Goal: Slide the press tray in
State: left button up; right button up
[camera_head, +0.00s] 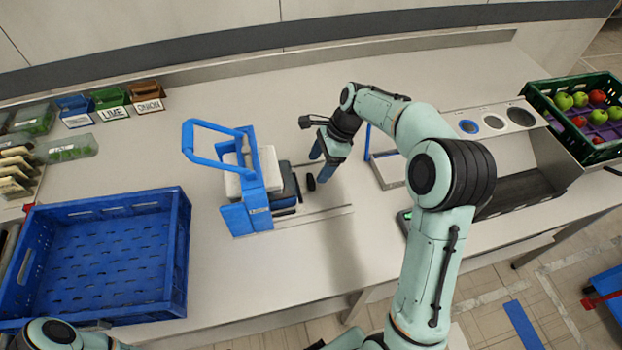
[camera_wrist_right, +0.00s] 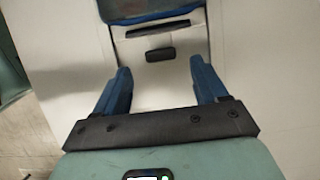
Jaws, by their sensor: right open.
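The press (camera_head: 262,208) stands mid-table, with a blue frame, a raised blue lever handle (camera_head: 208,145) and a pale block. Its dark tray (camera_head: 287,190) sits on the press's right side, partly out on light rails (camera_head: 325,214). A small black knob (camera_head: 310,182) is on the tray's outer side; it also shows in the wrist view (camera_wrist_right: 160,54). My right gripper (camera_head: 319,163) is open and empty, close to the knob. In the wrist view, its blue fingers (camera_wrist_right: 163,78) are spread, with the knob just beyond and between them. Only part of my left arm shows at bottom left; its gripper is out of view.
A large empty blue crate (camera_head: 182,240) is left of the press. Small labelled bins (camera_head: 113,112) stand at the back left. A fruit crate (camera_head: 603,152) and a metal unit with round holes (camera_head: 550,140) are at right. Table behind the press is clear.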

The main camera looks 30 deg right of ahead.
aim_at(311, 178)
jog(key=x, duration=0.6)
jog(key=shift+a+f, duration=0.1)
jog(key=shift+f, duration=0.15)
jog(key=shift+w, duration=0.1)
grip_shut()
jog(key=a, duration=0.1)
jog(key=w+a, duration=0.1)
jog(key=a, duration=0.1)
jog(key=shift+a+r, duration=0.15)
jog(key=shift+a, duration=0.15)
jog(key=shift+w+a, duration=0.15)
jog(key=shift+a, duration=0.15)
jog(key=shift+c, duration=1.7)
grip_release()
jog(key=o, duration=0.3)
jog(key=shift+a, duration=0.1)
jog(key=shift+o, duration=0.2)
